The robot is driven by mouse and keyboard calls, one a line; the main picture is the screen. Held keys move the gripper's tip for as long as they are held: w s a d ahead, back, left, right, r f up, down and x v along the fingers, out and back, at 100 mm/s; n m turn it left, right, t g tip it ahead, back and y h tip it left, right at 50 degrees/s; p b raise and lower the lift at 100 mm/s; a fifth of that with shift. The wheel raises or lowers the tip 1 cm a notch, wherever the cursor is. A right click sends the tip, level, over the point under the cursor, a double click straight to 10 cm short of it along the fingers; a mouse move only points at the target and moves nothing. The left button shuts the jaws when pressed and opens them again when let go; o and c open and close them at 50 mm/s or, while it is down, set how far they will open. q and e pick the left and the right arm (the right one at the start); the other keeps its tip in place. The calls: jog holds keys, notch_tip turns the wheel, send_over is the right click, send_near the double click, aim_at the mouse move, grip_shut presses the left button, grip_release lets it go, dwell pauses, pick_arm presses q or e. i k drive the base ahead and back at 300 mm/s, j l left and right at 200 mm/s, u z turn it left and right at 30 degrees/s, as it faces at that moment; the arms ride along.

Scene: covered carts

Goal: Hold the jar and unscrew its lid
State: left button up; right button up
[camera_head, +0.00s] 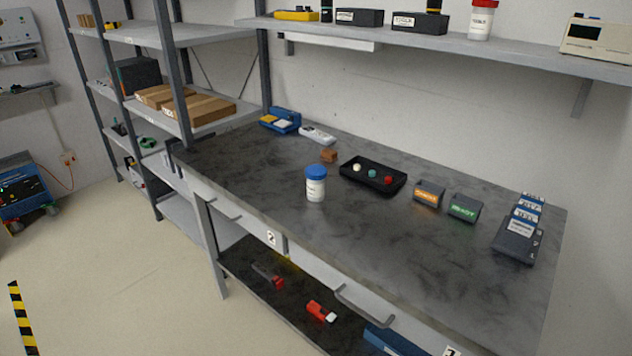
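A white jar (315,189) with a label stands upright on the dark grey workbench (420,250), near its front edge. Its blue lid (316,171) sits on top of the jar. Neither of my grippers shows in the head view, and nothing is touching the jar.
Two small display boxes (428,195) and a dark device (516,243) stand further right. A wall shelf (420,42) hangs above. The bench's front right is clear.

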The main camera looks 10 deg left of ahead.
aim_at(315, 188)
jog(key=i+j+z, duration=0.25)
jog(key=j, duration=0.35)
jog(key=j+z, duration=0.25)
jog(key=j, duration=0.4)
jog(key=i+j+z, duration=0.25)
jog(key=j, duration=0.45)
jog(key=k+l, duration=0.05)
jog(key=k, duration=0.05)
